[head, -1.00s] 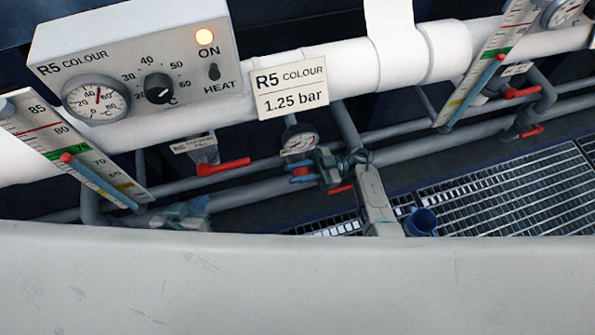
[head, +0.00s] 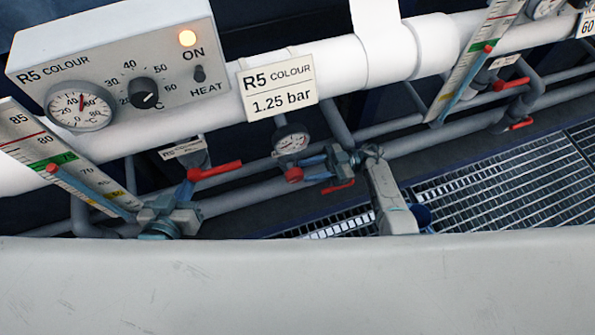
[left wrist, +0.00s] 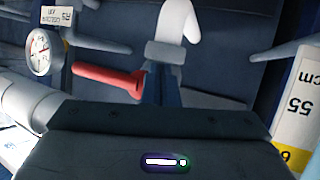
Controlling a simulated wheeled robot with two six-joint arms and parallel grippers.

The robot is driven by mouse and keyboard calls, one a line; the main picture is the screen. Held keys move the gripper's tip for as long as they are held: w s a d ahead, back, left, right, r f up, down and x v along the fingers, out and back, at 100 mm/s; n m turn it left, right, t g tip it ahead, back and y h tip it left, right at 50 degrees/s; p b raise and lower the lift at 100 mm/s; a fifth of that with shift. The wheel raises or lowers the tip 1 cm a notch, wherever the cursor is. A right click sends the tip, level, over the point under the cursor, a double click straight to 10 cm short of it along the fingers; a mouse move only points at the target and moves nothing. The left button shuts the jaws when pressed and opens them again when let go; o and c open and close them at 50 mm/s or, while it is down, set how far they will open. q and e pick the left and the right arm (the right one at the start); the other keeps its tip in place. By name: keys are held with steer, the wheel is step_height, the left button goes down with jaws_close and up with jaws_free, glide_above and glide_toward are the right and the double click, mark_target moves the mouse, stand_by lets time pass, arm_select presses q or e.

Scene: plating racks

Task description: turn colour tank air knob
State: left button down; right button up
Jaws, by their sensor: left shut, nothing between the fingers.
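The red air knob (head: 294,174) sits below a small round gauge (head: 291,140), under the sign "R5 COLOUR 1.25 bar" (head: 277,87). My right gripper (head: 308,169) comes from the right, its two blue fingers apart, tips just right of the knob. Whether they touch it is hard to tell. My left gripper (head: 187,187) is shut and empty, its tips close beside a red lever (head: 216,170) on a grey valve. In the left wrist view its dark blue fingers (left wrist: 160,85) are together, right of a red handle (left wrist: 110,80).
The R5 heater box (head: 115,65) with dial and lit lamp is at upper left. A tilted level scale (head: 35,140) stands at left. Another red lever (head: 340,187) is below my right gripper. Grey pipes run behind; a pale tank rim (head: 300,280) fills the front.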

arm_select(q)
steer(key=shift+w+a+r+t, duration=0.1)
steer(key=shift+w+r+t, duration=0.4)
steer(key=shift+r, duration=0.15)
arm_select(e)
steer(key=shift+w+d+f, duration=0.15)
steer(key=shift+w+d, duration=0.05)
steer(key=shift+d, duration=0.5)
